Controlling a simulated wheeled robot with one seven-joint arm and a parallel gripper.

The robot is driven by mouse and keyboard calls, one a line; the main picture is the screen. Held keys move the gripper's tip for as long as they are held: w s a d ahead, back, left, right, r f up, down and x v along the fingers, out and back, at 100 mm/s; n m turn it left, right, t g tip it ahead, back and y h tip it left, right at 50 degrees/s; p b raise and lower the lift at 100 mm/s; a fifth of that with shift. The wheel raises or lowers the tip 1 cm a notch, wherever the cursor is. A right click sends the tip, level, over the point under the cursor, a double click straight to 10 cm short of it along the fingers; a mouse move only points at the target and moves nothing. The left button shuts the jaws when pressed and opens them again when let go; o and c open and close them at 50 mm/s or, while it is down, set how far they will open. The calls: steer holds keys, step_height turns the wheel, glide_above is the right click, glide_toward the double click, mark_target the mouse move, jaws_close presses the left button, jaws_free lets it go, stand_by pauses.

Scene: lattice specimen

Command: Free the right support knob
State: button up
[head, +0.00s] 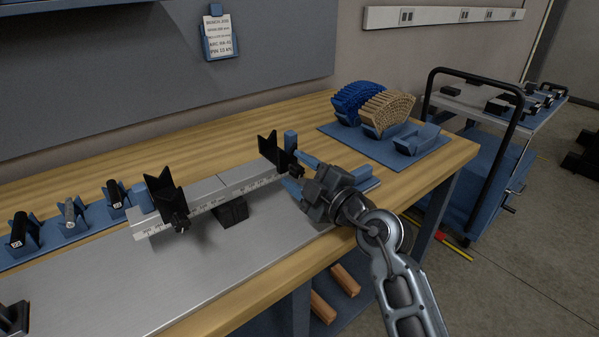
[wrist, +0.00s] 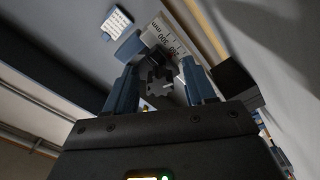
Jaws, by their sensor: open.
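The right support (head: 270,150) is a black V-shaped block at the right end of a metal rail with a ruler scale (head: 240,187). Its small black knob (head: 296,169) faces my gripper. My gripper (head: 299,174) is open, with its blue fingers at either side of the knob. In the wrist view the lobed dark knob (wrist: 158,84) shows between the blue fingertips (wrist: 160,80), with gaps on both sides. I cannot tell whether either finger touches it. The left support (head: 164,195) is a similar black V-block with its own knob (head: 181,224).
A blue block (head: 291,140) stands just behind the right support. The front metal plate (head: 220,265) is mostly clear.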

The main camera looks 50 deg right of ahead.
jaws_close()
stand_by(0.3)
steer(key=shift+r+p, duration=0.15)
steer(key=shift+p, duration=0.55)
